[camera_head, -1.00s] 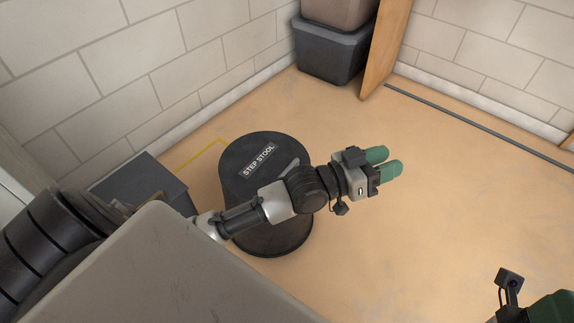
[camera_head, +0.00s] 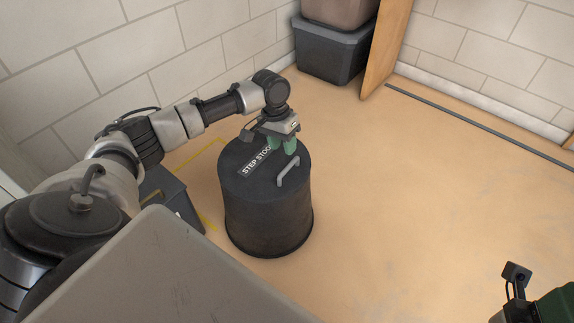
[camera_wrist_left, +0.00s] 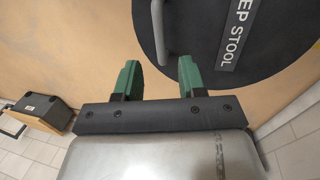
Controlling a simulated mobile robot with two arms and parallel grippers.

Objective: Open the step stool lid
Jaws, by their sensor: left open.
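The step stool (camera_head: 268,212) is a dark round drum on the floor, with a flat lid (camera_head: 262,184) lying shut. The lid carries a "STEP STOOL" label and a grey bar handle (camera_head: 289,172). My left gripper (camera_head: 284,147) is open and empty above the far part of the lid, green fingers pointing down, a little behind the handle. In the left wrist view the fingers (camera_wrist_left: 158,77) are apart, with the handle (camera_wrist_left: 161,32) beyond them, not between them.
A dark open box (camera_head: 172,205) stands left of the stool, partly behind my arm. A lidded grey bin (camera_head: 332,52) and a wooden panel (camera_head: 385,48) stand at the back by the block wall. The floor to the right is clear.

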